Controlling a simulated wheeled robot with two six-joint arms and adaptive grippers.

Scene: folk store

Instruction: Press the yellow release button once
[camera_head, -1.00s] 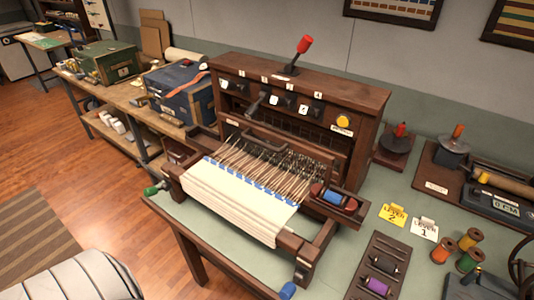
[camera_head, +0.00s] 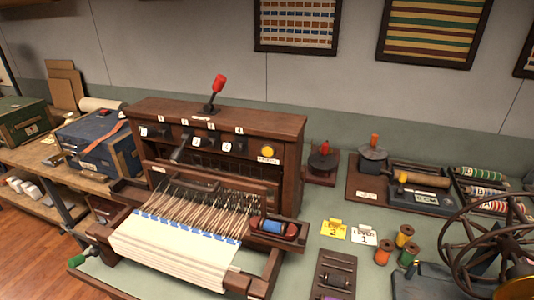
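The yellow release button (camera_head: 267,151) is a round yellow disc on the right part of the front of the wooden loom (camera_head: 290,130). A small white label (camera_head: 268,160) sits just below it. To its left, a row of dark levers or knobs (camera_head: 211,139) with white numbered tags runs along the same panel. A red-topped lever (camera_head: 217,85) stands upright on top of the loom. Neither of my grippers is in view. Nothing covers the button.
Yellow and white lever tags (camera_head: 334,230) stand on the green table right of the loom. A shuttle with red and blue thread (camera_head: 274,228) lies at the loom's right arm. Thread spools (camera_head: 404,235) and a spinning wheel (camera_head: 490,240) are farther right. A blue chest (camera_head: 97,142) is at left.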

